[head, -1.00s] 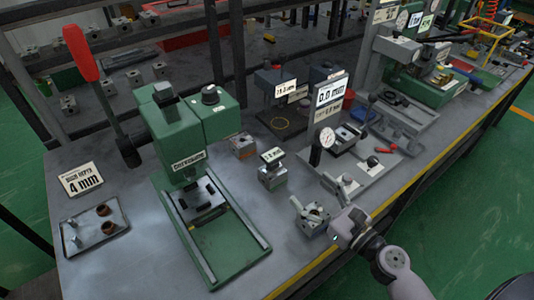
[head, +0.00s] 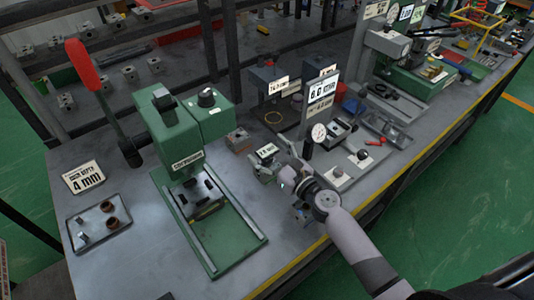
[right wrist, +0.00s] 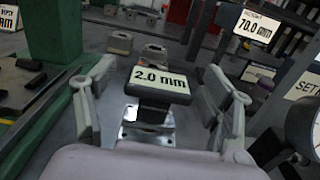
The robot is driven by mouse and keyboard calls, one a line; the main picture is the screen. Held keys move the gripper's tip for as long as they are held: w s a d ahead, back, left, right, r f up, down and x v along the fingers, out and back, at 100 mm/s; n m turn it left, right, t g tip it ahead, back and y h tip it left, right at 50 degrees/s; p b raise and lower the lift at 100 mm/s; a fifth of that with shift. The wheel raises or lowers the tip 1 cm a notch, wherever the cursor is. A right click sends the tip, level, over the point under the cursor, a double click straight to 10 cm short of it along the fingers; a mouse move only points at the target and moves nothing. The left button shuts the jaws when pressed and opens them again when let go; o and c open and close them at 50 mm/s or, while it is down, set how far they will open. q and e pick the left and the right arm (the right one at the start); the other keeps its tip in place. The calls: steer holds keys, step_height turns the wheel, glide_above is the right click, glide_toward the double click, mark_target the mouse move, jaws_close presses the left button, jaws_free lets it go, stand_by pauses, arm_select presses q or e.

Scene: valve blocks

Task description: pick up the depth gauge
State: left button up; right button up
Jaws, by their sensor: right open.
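A small block-shaped instrument with a tilted display, which I take to be the depth gauge (head: 265,152), stands on the bench right of the green press. In the right wrist view the gauge (right wrist: 160,84) reads 2.0 mm and stands upright on a metallic foot. My right gripper (head: 281,170) is beside it in the head view. In the right wrist view its open fingers (right wrist: 155,100) appear on either side of the gauge, with gaps to both sides and nothing held. My left gripper is not in view.
The green press (head: 180,140) with a red-handled lever stands close on the left. A dial stand (head: 318,132) with a display stands right of my gripper. A tray (head: 95,228) with small parts lies at the far left. A small block (head: 238,138) sits behind the gauge.

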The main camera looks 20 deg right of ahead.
steer(key=shift+w+a, duration=0.1)
steer(key=shift+w, duration=0.2)
steer(key=shift+c, duration=0.2)
steer(key=shift+r, duration=0.1)
steer(key=c, duration=1.4)
